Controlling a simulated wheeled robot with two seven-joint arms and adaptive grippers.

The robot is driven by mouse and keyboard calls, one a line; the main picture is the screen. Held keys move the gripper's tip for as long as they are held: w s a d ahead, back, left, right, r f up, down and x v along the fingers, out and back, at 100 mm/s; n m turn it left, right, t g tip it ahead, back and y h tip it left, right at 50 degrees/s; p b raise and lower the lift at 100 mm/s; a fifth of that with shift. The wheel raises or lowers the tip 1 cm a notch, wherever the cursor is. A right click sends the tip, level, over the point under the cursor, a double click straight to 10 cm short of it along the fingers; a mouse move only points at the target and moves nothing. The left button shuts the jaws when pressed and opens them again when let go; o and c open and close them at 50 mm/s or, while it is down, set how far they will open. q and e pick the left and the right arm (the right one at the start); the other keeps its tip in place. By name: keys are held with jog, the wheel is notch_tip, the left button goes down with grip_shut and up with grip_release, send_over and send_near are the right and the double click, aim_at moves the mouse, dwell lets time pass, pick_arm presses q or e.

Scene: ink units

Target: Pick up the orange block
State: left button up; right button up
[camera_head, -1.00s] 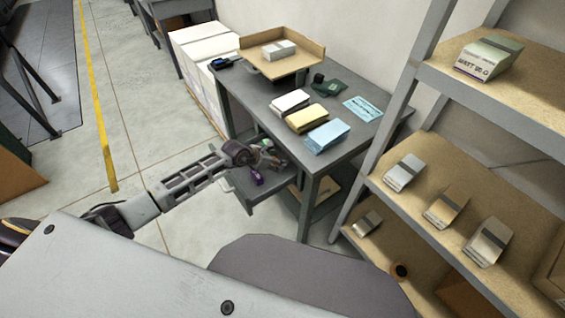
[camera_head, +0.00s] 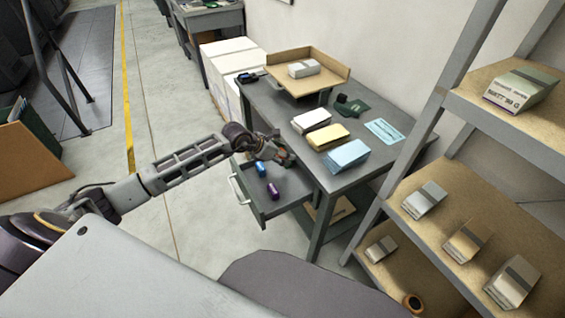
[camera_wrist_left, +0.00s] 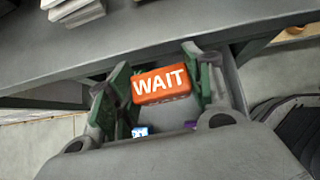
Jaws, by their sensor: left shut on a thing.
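The orange block (camera_wrist_left: 160,84) has white "WAIT" lettering and sits between the green fingers of my left gripper in the left wrist view. My left gripper (camera_head: 281,154) is shut on it, above the far part of an open grey drawer (camera_head: 288,202) in the head view. The block is mostly hidden by the gripper there. A blue block (camera_head: 261,168) and a purple block (camera_head: 273,191) lie in the drawer. Both show partly below the orange block in the left wrist view. My right gripper is not in view.
The grey desk (camera_head: 268,98) above the drawer carries white, yellow and blue stacks, and a cardboard tray (camera_head: 331,62). A shelf rack (camera_head: 421,232) with several boxes stands at the right. Open floor lies left of the drawer.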

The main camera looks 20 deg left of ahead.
pick_arm(q)
jog(key=shift+r, duration=1)
